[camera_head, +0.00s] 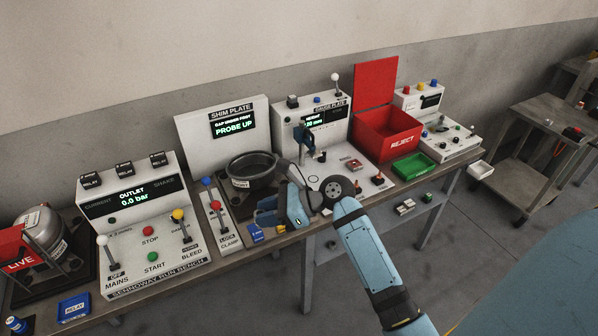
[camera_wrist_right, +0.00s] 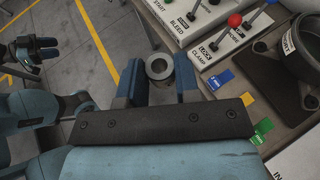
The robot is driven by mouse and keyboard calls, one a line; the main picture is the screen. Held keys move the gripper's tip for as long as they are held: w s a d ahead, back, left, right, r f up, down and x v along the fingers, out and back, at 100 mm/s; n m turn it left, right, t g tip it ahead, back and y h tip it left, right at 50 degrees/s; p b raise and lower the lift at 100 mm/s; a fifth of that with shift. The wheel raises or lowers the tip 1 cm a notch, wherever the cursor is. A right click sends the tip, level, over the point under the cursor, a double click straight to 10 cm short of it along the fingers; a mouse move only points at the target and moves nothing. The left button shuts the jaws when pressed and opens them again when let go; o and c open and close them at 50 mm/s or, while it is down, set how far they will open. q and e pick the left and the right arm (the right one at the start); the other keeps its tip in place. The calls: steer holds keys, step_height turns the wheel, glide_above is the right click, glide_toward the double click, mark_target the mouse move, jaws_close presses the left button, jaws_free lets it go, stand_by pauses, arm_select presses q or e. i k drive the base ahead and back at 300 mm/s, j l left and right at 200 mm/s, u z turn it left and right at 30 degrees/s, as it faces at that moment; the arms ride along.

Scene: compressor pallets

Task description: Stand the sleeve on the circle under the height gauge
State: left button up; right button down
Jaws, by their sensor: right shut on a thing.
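The grey metal sleeve (camera_wrist_right: 159,68) shows end-on in the right wrist view, its round bore facing the camera. My right gripper (camera_wrist_right: 159,82) is shut on it, with a blue finger on each side. In the head view the right gripper (camera_head: 267,216) is over the bench's front edge, left of the gauge station; I cannot make out the sleeve there. The height gauge (camera_head: 304,140) stands on the gauge plate, with a drawn circle (camera_head: 313,179) on the white surface below it. My left gripper (camera_wrist_right: 38,48) shows at the left of the right wrist view; its opening is unclear.
A dark round pot (camera_head: 250,172) stands behind the right gripper. A red reject bin (camera_head: 387,130) and a green tray (camera_head: 411,166) are right of the gauge. Blue tags (camera_wrist_right: 222,78) lie near the front edge.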

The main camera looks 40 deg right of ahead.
mark_target(313, 179)
steer(key=i+l, duration=0.1)
steer(key=l, duration=0.35)
steer(key=i+l+u, duration=0.1)
steer(key=l, duration=0.35)
steer(key=i+l+u, duration=0.1)
steer(key=l, duration=0.3)
steer(key=i, duration=0.05)
